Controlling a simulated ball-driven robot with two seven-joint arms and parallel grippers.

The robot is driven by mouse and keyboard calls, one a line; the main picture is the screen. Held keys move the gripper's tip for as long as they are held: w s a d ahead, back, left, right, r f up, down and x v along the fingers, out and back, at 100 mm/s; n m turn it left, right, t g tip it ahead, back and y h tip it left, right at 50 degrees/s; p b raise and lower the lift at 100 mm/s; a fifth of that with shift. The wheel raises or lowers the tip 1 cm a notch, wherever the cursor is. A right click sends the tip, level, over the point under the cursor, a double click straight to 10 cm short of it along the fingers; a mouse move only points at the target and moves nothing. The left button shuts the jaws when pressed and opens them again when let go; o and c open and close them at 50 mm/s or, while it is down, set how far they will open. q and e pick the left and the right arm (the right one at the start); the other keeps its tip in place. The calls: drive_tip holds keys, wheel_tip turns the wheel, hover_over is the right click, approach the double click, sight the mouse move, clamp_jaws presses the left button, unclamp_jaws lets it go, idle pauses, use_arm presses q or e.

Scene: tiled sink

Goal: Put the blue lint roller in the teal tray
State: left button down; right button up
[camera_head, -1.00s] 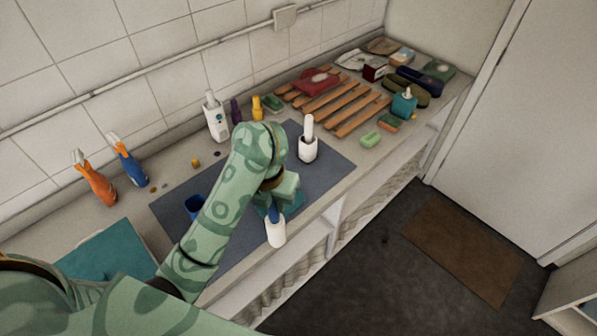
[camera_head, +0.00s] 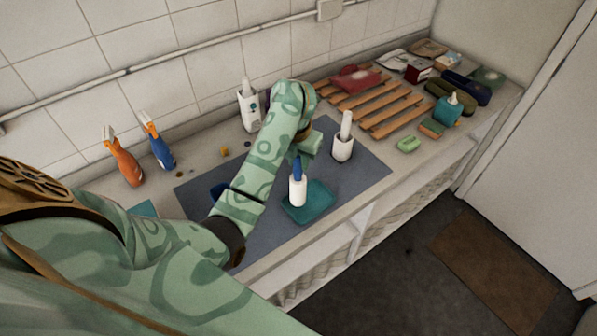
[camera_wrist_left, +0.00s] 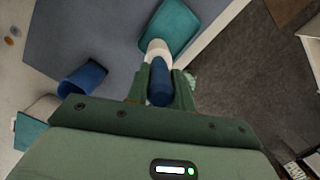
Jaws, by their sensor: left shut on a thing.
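The lint roller (camera_head: 298,190) has a blue handle and a white roller end. It hangs roughly upright, white end down, from my left gripper (camera_head: 303,152), which is shut on the blue handle. The teal tray (camera_head: 322,208) lies on the grey mat, and the roller's white end overlaps its left part; I cannot tell whether they touch. In the left wrist view, the blue handle (camera_wrist_left: 160,85) sits between the fingers (camera_wrist_left: 160,90), with the white end pointing towards the tray (camera_wrist_left: 178,22). My right gripper is out of view.
A white brush holder (camera_head: 343,148) stands behind the tray. Spray bottles (camera_head: 122,160) stand at left, a slatted wooden rack (camera_head: 385,110) at right. The counter's front edge is close.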

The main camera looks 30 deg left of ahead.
use_arm(q)
drive_tip(key=f, duration=0.3)
drive_tip(key=shift+w+a+f+b, duration=0.2)
drive_tip(key=shift+f+b, duration=0.15)
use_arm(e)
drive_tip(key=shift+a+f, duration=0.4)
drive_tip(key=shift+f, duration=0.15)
use_arm(q)
drive_tip(key=c, duration=1.2)
unclamp_jaws()
drive_tip(key=shift+f, duration=0.1)
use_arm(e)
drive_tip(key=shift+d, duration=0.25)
use_arm(q)
drive_tip(key=shift+r, duration=0.3)
drive_tip(key=r+p, duration=0.1)
drive_tip(key=r, duration=0.3)
drive_tip(key=s+r+p, duration=0.1)
drive_tip(key=r+p, duration=0.1)
drive_tip(key=r, duration=0.1)
drive_tip(key=r+p, duration=0.2)
drive_tip(key=r, duration=0.2)
drive_tip(key=shift+s+d+r, duration=0.1)
drive_tip(key=shift+s+r, duration=0.15)
drive_tip(key=shift+r, duration=0.1)
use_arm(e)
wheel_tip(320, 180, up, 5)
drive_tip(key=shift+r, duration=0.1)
